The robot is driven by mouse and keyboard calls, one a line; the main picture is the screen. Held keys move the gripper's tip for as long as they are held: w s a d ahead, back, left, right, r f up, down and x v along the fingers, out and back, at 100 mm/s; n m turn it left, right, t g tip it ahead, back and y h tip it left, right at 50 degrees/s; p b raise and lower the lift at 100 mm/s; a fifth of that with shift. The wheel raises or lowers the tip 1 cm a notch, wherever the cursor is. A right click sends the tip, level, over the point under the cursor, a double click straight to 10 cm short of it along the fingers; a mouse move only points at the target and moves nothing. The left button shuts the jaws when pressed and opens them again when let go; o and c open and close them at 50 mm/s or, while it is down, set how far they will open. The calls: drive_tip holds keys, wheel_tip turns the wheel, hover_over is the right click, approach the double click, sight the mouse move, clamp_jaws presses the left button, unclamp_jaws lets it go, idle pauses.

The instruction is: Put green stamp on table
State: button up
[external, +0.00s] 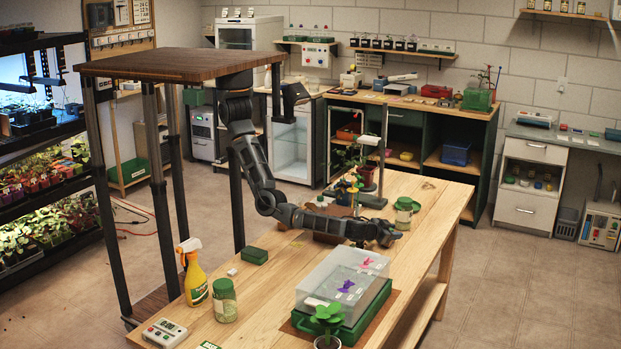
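I cannot pick out the green stamp for certain. A small dark green block (254,255) lies on the left part of the wooden table (262,303); it could be a box or a pad. My arm hangs from the raised brown top and reaches right over the table. My gripper (393,237) is low over the table's middle right, just below a jar with a green lid (404,213). It is too small and dark to tell whether it is open or holds anything.
A clear plastic box (318,285) with pink and purple pieces sits on a green case (335,332). A yellow spray bottle (194,273), a green-lidded jar (224,301) and a potted plant (327,318) stand nearby. The table's front left-centre is fairly clear.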

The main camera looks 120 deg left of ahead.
drive_tip(key=shift+o, duration=1.3)
drive_tip(key=shift+f+b, duration=0.3)
drive_tip(key=shift+b, duration=0.95)
drive_tip(key=v, duration=0.2)
drive_tip(key=p+v, duration=0.1)
drive_tip(key=v, duration=0.4)
drive_tip(key=shift+w+r, duration=0.1)
drive_tip(key=shift+r, duration=0.25)
drive_tip(key=shift+o, duration=0.6)
drive_tip(key=shift+d+r, duration=0.1)
drive_tip(key=shift+d, duration=0.25)
